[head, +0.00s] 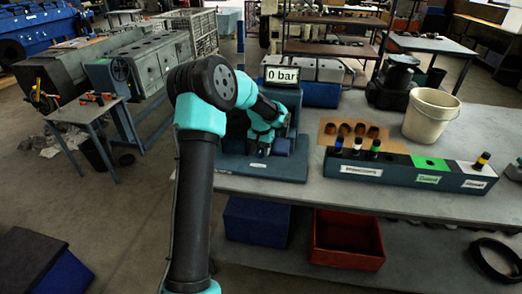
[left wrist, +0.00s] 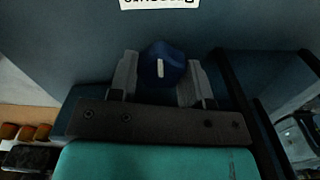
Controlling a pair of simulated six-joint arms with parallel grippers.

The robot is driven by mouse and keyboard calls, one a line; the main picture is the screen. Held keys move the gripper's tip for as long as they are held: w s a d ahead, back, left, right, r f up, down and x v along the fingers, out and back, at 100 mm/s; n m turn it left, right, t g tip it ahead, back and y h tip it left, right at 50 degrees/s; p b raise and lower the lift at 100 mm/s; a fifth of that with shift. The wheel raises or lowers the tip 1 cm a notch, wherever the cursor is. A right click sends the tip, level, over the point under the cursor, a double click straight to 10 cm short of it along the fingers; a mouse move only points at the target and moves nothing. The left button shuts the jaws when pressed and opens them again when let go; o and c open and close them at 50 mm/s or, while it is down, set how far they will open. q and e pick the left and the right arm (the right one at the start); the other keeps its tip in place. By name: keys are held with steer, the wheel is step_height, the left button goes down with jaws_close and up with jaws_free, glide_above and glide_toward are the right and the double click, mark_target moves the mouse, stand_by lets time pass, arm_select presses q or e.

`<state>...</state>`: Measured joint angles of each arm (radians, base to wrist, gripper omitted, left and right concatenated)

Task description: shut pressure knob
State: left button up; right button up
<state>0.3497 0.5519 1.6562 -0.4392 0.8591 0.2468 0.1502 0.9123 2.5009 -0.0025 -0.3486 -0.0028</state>
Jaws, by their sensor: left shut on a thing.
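The pressure knob (left wrist: 162,65) is dark blue with a white mark pointing straight up and down in the left wrist view. It sits on the dark blue panel of the test stand (head: 262,168). My left gripper (left wrist: 160,84) has one grey finger on each side of the knob and is shut on it.
Right of the stand, a brown board (head: 347,129) holds several brown rings. A long dark rack (head: 400,172) carries several colour-topped parts and a green area. A white bucket (head: 430,114) stands behind it. A red bin (head: 347,240) is below the tabletop.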

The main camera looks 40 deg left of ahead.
mark_target(261, 149)
arm_select(q)
steer(key=o, duration=0.9)
step_height(261, 149, up, 17)
steer(key=shift+r, duration=0.2)
stand_by(0.4)
